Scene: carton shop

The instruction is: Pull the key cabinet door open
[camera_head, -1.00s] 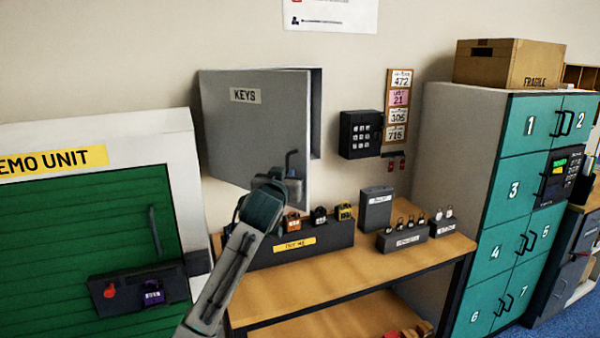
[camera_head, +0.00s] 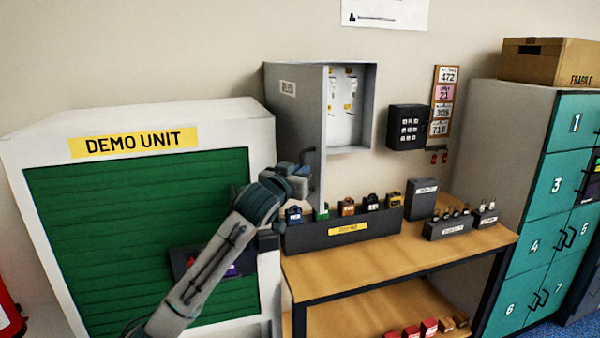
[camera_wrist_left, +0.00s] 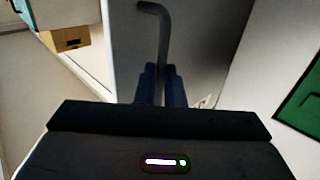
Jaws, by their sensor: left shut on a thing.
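The grey key cabinet (camera_head: 351,146) hangs on the wall, and its inside with hanging keys and yellow tags shows. Its door (camera_head: 290,118), labelled KEYS, stands swung well out from the wall, hinged at the left. My left gripper (camera_head: 300,176) is at the door's dark handle (camera_head: 308,155), near the lower free edge. In the left wrist view the gripper's fingers (camera_wrist_left: 160,84) are shut around the bar handle (camera_wrist_left: 163,40) in front of the grey door (camera_wrist_left: 195,45). My right gripper is not in view.
The wooden bench (camera_head: 420,248) below bears a dark padlock rack (camera_head: 345,234) just under the door. The DEMO UNIT (camera_head: 135,215) with green shutter stands left, behind my left arm. A keypad box (camera_head: 407,127) and teal lockers (camera_head: 560,200) are at the right.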

